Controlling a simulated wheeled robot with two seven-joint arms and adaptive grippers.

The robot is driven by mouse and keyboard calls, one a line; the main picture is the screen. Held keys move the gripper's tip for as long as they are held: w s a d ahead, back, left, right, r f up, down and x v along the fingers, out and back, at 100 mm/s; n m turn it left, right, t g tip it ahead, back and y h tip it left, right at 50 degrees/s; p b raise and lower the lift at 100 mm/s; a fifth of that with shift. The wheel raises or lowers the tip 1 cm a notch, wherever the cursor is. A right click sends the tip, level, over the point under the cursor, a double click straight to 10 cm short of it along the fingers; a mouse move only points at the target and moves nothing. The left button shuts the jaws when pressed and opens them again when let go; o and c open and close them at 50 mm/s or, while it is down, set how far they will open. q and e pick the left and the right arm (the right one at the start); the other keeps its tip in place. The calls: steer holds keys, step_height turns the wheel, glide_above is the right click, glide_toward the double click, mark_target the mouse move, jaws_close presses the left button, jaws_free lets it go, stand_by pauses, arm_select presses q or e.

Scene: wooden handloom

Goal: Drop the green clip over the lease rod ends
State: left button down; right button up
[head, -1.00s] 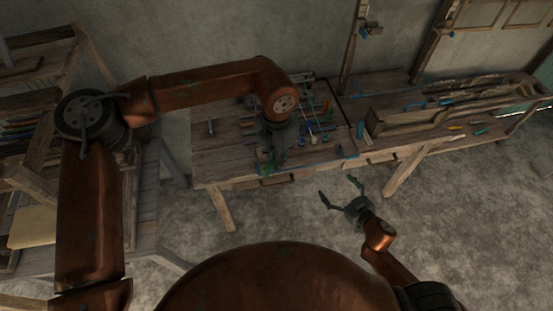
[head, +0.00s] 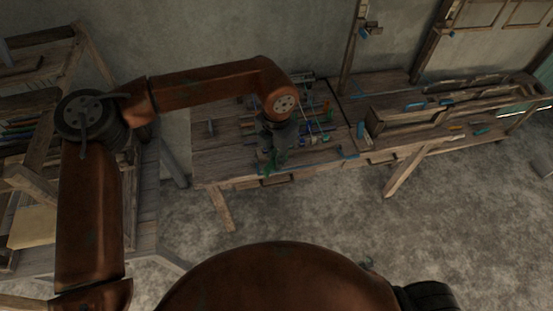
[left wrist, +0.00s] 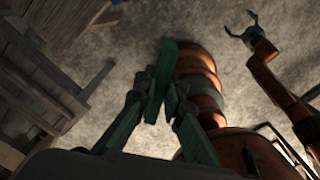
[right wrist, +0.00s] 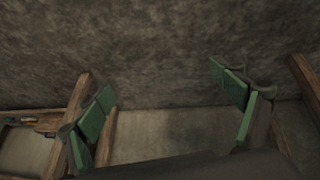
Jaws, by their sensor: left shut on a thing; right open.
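My left gripper (head: 270,160) is above the front edge of the wooden workbench, pointing down. It is shut on the green clip (left wrist: 163,80), a narrow green bar held between the fingertips in the left wrist view; in the head view the clip is a small green patch, hard to separate from the fingers. My right gripper (right wrist: 172,98) is open and empty, fingers wide apart; it also shows in the left wrist view (left wrist: 240,28). In the head view only a tip of it shows by my body. I cannot make out the lease rod ends in any view.
The workbench (head: 215,168) carries several small coloured tools and sticks around my left gripper. A long wooden frame (head: 430,115) lies on its right part. A wooden rack (head: 40,130) with coloured items stands at the left, behind my left arm. The floor before the bench is clear.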

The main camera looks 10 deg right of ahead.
arm_select(q)
steer(key=s+a+f+m, duration=0.1)
steer(key=a+f+m, duration=0.3)
steer(key=a+m, duration=0.4)
steer(key=s+a+f+m, duration=0.1)
steer(key=a+f+m, duration=0.2)
steer(key=a+m, duration=0.6)
steer(key=s+a+f+m, duration=0.1)
steer(key=a+f+m, duration=0.3)
steer(key=a+m, duration=0.4)
steer(key=a, duration=0.3)
steer(key=shift+s+a+f+m, duration=0.3)
steer(key=shift+s+a+f, duration=0.05)
steer(key=shift+s+a, duration=0.05)
arm_select(e)
steer(key=s+a+f+g, duration=0.1)
steer(key=s+a+f, duration=0.2)
steer(key=s, duration=0.4)
steer(key=s+a+f+g, duration=0.2)
steer(key=s+a+f, duration=0.1)
steer(key=s, duration=0.4)
steer(key=s+a+f+g, duration=0.1)
steer(key=s+a+f, duration=0.1)
steer(key=s+f, duration=0.2)
steer(key=s, duration=0.3)
steer(key=shift+s+a+f+y, duration=0.25)
steer(key=shift+s+a+y, duration=0.1)
steer(key=shift+a+y, duration=0.05)
steer(key=shift+d, duration=0.1)
